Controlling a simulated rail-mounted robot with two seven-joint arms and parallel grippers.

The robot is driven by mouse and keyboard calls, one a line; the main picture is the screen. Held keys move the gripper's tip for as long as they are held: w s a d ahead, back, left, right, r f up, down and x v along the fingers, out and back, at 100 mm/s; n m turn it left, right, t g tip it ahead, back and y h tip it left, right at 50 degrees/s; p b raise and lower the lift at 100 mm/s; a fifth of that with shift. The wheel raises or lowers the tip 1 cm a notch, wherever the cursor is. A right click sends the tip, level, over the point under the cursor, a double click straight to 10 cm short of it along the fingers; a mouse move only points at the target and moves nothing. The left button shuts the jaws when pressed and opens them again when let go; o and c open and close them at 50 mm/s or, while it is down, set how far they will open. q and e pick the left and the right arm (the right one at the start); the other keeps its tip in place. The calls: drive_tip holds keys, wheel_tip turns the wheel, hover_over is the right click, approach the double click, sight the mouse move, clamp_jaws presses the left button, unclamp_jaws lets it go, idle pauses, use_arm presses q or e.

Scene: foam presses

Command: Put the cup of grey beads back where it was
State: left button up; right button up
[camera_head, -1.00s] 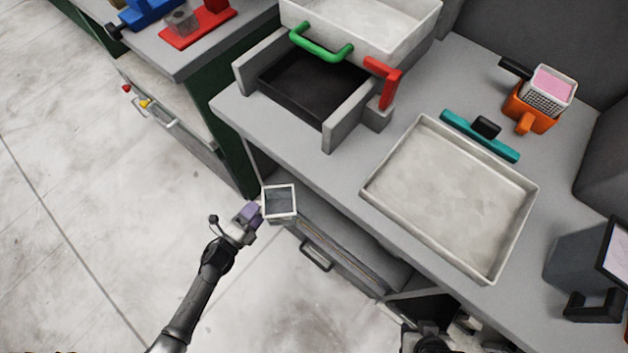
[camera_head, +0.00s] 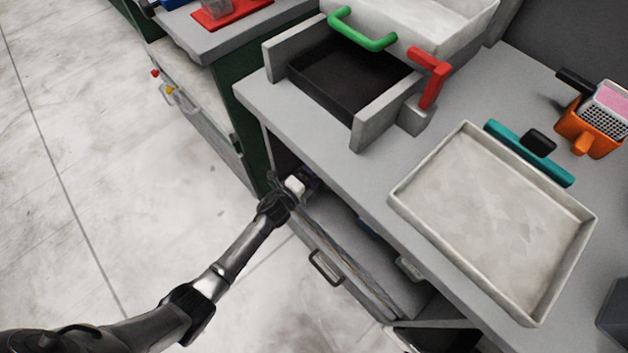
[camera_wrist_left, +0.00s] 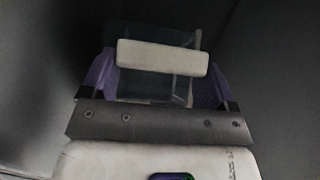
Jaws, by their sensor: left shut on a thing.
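My left gripper (camera_head: 297,186) reaches under the counter into the open space above the drawer. In the left wrist view its purple fingers (camera_wrist_left: 160,82) are shut on the cup (camera_wrist_left: 162,57), one finger on each side. The cup is square with a pale rim and see-through, dark-looking walls. The beads in it cannot be made out in this dim view. In the head view the cup is mostly hidden by my gripper and the counter. I cannot tell whether it touches the shelf. My right gripper is not in view.
The counter edge hangs just above my left gripper. A drawer with a handle (camera_head: 326,268) sits below it. On the counter are a pale tray (camera_head: 480,215), a press with a red handle (camera_head: 430,78), a teal bar (camera_head: 530,152) and an orange holder (camera_head: 588,135).

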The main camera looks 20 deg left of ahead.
use_arm(q)
drive_tip(key=shift+f+b, duration=1.5)
drive_tip(key=shift+f, duration=0.35)
drive_tip(key=shift+r, duration=0.1)
drive_tip(key=o, duration=0.9)
